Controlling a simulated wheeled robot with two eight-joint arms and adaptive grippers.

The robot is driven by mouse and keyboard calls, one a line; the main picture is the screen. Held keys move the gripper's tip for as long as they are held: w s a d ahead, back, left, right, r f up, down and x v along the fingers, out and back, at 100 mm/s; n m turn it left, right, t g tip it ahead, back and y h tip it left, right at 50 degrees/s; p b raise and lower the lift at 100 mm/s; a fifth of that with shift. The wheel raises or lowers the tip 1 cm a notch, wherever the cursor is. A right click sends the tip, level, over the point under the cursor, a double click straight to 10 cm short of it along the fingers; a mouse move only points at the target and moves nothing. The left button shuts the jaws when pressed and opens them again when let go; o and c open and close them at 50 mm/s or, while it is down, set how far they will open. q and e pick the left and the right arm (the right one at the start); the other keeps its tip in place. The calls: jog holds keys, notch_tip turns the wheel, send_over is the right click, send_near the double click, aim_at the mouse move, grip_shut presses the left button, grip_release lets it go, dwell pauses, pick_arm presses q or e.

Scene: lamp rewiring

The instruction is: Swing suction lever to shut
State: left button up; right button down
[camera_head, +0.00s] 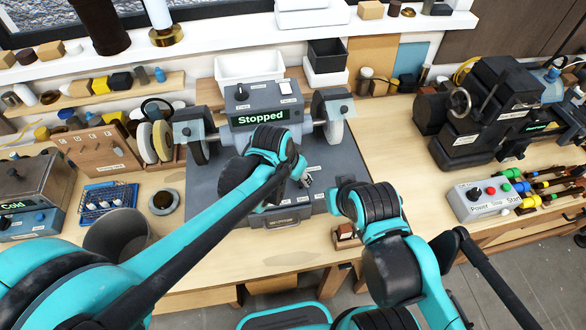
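A grey bench grinder (262,103) with a green "Stopped" display stands on a dark grey base (215,205) in the head view. A wheel sits on each side of it, with clear guards in front. A small metallic part (305,180) sticks up on the base beside a white label; I cannot tell if it is the suction lever. My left arm reaches from the lower left over the base, and its wrist end is near this part. The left gripper's fingers are hidden by the arm. My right arm is folded right of the base; its gripper does not show.
A lathe-like machine (478,105) and a grey control box (487,196) stand on the right. A "Cold" station (30,195), a blue rack (106,200) and a grey bin (118,236) are on the left. Bare wood (400,150) lies right of the grinder.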

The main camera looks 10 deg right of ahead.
pick_arm(q)
jog(key=v, duration=0.9)
jog(key=shift+s+r, duration=0.15)
jog(key=shift+r, duration=0.05)
jog(key=shift+a, duration=0.1)
jog(key=s+a+f+n+t+y+b, duration=0.1)
jog(key=s+a+f+n+b, duration=0.1)
jog(key=a, duration=0.7)
jog(key=s+a+f+n+t+y+b, duration=0.1)
jog(key=s+a+f+n+b, duration=0.2)
jog(key=a+f, duration=0.3)
jog(key=s+a+f+n+t+y+b, duration=0.1)
jog(key=s+a+f+n+t+b, duration=0.1)
jog(key=a, duration=1)
notch_tip(320, 180, down, 2)
jog(key=shift+s+n+b, duration=0.5)
jog(key=shift+n+b, duration=0.5)
jog(key=shift+n, duration=0.1)
jog(key=shift+c, duration=0.2)
